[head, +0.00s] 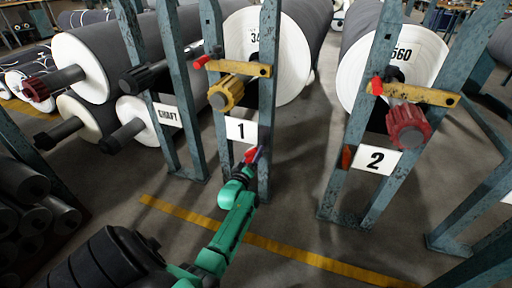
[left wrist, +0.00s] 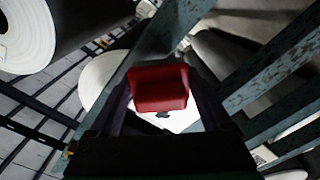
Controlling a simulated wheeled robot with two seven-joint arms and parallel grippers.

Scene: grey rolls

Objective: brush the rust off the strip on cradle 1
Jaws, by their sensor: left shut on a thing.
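Cradle 1 is a worn blue-grey steel frame (head: 215,100) with a white sign marked 1 (head: 240,130). My green left arm reaches up to it, and my left gripper (head: 253,155) is at the frame's right post, just below the sign. The gripper is shut on a red block-shaped brush (left wrist: 160,88), which fills the space between the fingers in the left wrist view. I cannot make out the rusty strip on cradle 1; the gripper and brush may hide it. Whether the brush touches the post is unclear. My right gripper is not in view.
Cradle 2, with its white sign (head: 376,159) and a rust-coloured strip (head: 347,157) beside it, stands to the right. Big grey rolls (head: 300,55) lie behind the frames. A yellow line (head: 290,257) crosses the floor. Dark rolls (head: 25,180) are stacked at left.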

